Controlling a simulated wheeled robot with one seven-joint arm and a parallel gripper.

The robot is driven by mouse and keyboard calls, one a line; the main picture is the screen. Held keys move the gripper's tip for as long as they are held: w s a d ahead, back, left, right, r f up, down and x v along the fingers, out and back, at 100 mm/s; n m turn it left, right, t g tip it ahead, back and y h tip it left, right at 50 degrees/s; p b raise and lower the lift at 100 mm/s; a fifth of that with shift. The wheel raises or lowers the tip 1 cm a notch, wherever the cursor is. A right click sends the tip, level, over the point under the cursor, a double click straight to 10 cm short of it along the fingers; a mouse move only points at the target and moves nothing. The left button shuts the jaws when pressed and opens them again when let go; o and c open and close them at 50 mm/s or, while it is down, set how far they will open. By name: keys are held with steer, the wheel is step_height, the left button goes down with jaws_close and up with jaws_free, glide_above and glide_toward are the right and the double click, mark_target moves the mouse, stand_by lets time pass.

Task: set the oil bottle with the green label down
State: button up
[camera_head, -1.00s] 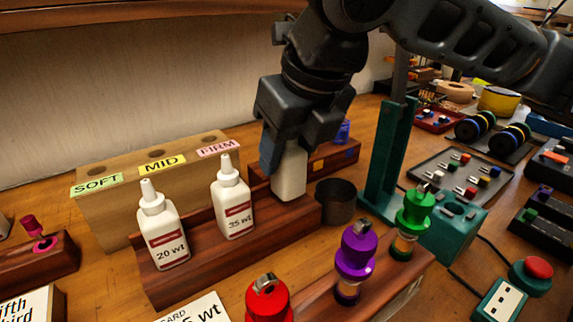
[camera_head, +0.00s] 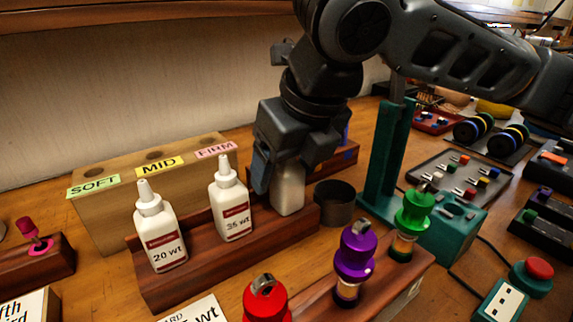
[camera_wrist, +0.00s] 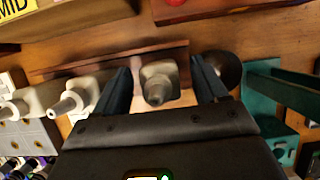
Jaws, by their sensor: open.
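A white bottle (camera_head: 288,192) stands upright at the right end of a dark wooden rack (camera_head: 185,277), between the fingers of my gripper (camera_head: 275,180). Its label does not show in either view, so I cannot see a green one. In the wrist view the bottle (camera_wrist: 158,84) has its nozzle towards the camera. The two fingers of my gripper (camera_wrist: 163,86) are open, one on each side, with a gap to the bottle. The upper part of the bottle is hidden by my gripper in the head view.
The 35 wt bottle (camera_head: 231,205) and the 20 wt bottle (camera_head: 160,235) stand in the same rack to the left. A wooden block (camera_head: 110,215) is behind. A dark round cup (camera_head: 335,202) and a green stand (camera_head: 387,165) are close on the right.

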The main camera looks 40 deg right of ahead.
steer(key=p+v, duration=0.2)
steer(key=v, duration=1)
steer(key=shift+r, duration=0.2)
